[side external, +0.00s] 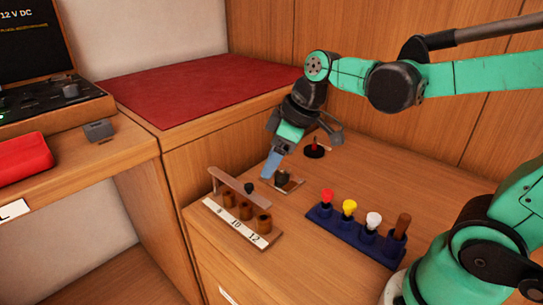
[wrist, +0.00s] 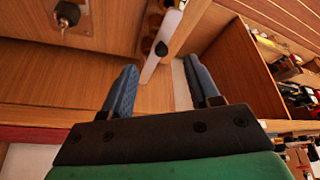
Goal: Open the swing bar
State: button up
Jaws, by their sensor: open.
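The swing bar (side external: 231,180) is a pale flat strip with a black knob (side external: 249,188). My gripper (side external: 271,164) is above the cabinet top, to the upper right of the rack, with blue fingers. In the wrist view my gripper (wrist: 162,66) is open with nothing held. I see no contact with the bar.
A small plate with a dark knob (side external: 283,178) sits beneath my gripper. A black round base with a red stem (side external: 315,151) stands behind. A blue rack (side external: 340,229) with coloured plugs is at right. A raised red-topped cabinet (side external: 200,92) stands behind left.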

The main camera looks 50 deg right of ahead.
aim_at(249, 185)
jog(key=shift+w+a+f+n+g+y, duration=0.25)
jog(key=shift+w+f+n, duration=0.35)
jog(key=shift+f, duration=0.35)
jog(key=shift+w+a+f+n+g+y, duration=0.15)
jog(key=shift+w+a+f+n, duration=0.2)
jog(key=shift+w+f, duration=0.45)
jog(key=shift+w+a+f+n+g+y, duration=0.2)
jog(key=shift+w+f+n, duration=0.35)
jog(key=shift+f, duration=0.5)
grip_shut()
